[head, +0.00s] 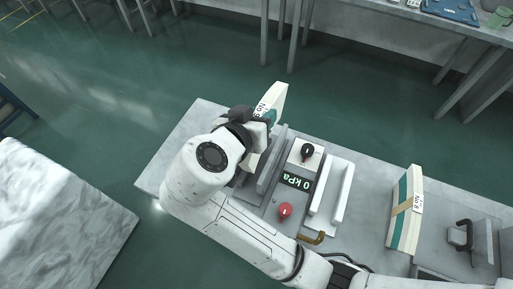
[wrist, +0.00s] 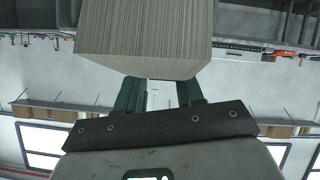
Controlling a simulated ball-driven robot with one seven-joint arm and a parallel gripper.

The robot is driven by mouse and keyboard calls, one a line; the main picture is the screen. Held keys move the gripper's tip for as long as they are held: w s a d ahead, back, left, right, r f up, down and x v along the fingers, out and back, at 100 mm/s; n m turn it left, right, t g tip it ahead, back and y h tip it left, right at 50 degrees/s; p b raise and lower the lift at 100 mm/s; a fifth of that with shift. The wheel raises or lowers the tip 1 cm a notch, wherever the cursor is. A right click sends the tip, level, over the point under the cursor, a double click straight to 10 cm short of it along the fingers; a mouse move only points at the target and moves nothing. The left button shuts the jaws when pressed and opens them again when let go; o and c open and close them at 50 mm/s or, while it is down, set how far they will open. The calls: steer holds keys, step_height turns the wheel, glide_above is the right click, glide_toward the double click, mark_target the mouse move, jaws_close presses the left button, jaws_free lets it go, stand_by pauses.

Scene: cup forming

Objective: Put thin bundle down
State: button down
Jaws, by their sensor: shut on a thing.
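My gripper (head: 264,117) is shut on a thin pale bundle (head: 277,99) with a "No." label, whose number I cannot read surely. The bundle is tilted above the far edge of the grey table (head: 197,122), by the grey plates of a machine. My wrist hides its lower part, so I cannot tell whether it touches anything. In the wrist view the edges of its stacked sheets (wrist: 145,35) fill the top middle, with the dark green fingers of my gripper (wrist: 160,92) below.
The machine has a "0 kPa" display (head: 296,181), a black knob (head: 307,151), a red knob (head: 285,210) and white rails (head: 332,190). A second banded bundle (head: 405,215) stands to the right, near a dark clamp-like fixture (head: 461,235). A white marbled surface (head: 55,215) lies left, across a floor gap.

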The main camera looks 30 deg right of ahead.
mark_target(243, 167)
step_height(243, 167, down, 12)
steer(key=shift+f+p, duration=0.2)
steer(key=shift+p, duration=0.4)
steer(key=shift+f, duration=0.2)
steer(key=c, duration=0.7)
jaws_free()
steer(key=shift+r, duration=0.2)
steer(key=b+v, duration=0.2)
steer(key=v, duration=1)
steer(key=shift+f+b, duration=0.1)
steer(key=shift+b, duration=0.2)
